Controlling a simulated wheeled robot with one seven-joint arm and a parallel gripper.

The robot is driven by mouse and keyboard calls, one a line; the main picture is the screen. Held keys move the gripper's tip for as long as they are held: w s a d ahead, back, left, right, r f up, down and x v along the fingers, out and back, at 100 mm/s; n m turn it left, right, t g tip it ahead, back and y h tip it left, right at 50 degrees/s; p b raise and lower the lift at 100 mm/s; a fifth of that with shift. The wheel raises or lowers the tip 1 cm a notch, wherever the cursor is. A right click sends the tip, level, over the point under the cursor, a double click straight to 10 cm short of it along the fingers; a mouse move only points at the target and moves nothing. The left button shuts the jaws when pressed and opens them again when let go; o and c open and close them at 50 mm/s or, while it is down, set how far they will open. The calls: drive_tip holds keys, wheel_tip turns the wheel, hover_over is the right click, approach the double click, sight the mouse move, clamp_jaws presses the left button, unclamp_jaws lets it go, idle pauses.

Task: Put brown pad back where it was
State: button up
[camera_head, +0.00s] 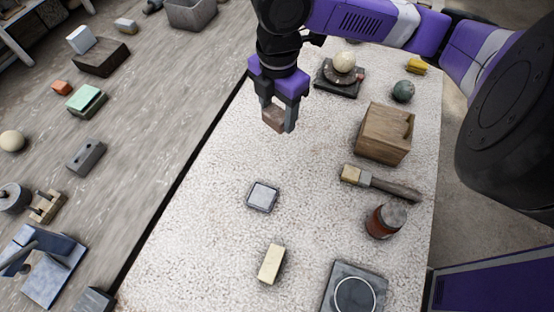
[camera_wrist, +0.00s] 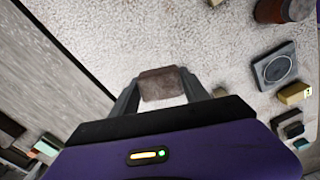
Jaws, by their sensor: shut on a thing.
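The brown pad (camera_head: 271,117) is a small, dull brown block. My gripper (camera_head: 278,119) is shut on it and holds it above the far left part of the pale speckled table (camera_head: 215,235). In the wrist view the brown pad (camera_wrist: 162,83) sits between the two fingers of my gripper (camera_wrist: 160,90), with pale tabletop beyond it. The pad appears clear of the table, though its exact height is hard to tell. Parts of its sides are hidden by the fingers.
A grey square block (camera_head: 263,196) and a cream block (camera_head: 271,264) lie nearer. At right are a wooden box (camera_head: 382,135), a brush (camera_head: 385,185), a brown jar (camera_head: 385,221) and a dark ringed plate (camera_head: 335,290). A dark stand with a pale sphere (camera_head: 344,61) is behind. The left-middle tabletop is clear.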

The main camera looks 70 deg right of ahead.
sight(278, 164)
wheel_tip(278, 164, down, 19)
drive_tip(key=shift+f+p, duration=0.15)
drive_tip(key=shift+p, duration=0.5)
drive_tip(key=shift+f, duration=0.15)
drive_tip(key=o, duration=1.5)
drive_tip(key=shift+c, duration=0.2)
